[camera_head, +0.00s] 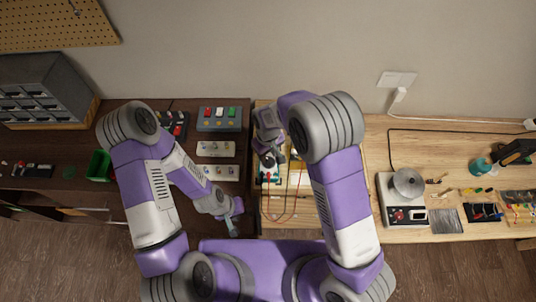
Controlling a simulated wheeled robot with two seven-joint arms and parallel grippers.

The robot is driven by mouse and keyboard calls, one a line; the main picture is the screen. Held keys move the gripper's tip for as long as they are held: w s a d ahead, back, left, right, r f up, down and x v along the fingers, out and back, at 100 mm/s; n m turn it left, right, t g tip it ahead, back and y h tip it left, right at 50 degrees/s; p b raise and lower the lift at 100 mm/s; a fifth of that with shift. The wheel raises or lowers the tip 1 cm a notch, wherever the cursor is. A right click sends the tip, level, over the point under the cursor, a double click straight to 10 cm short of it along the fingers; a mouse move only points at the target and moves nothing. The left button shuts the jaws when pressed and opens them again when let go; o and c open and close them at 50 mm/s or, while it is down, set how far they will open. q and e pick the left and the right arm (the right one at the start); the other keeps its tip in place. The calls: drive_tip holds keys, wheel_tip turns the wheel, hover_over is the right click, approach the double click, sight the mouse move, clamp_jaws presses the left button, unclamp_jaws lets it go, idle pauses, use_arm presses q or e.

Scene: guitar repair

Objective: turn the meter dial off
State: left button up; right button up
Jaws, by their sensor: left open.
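The meter (264,181) is a small boxy item on the light wooden board, with red and dark leads running from it toward the front. It is mostly hidden by my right gripper (270,158), so its dial cannot be made out. My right gripper points down at the meter; whether it touches it, and whether its jaws are open or shut, cannot be told. My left gripper (232,226) is open near the dark table's front edge, left of the meter and apart from it.
A grey box with coloured switches (219,118) and pale strips with knobs (216,149) stand left of the meter. A green bin (99,166) is farther left.

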sight(268, 159)
drive_tip(key=shift+w+f, duration=0.15)
drive_tip(key=shift+f, duration=1.4)
clamp_jaws()
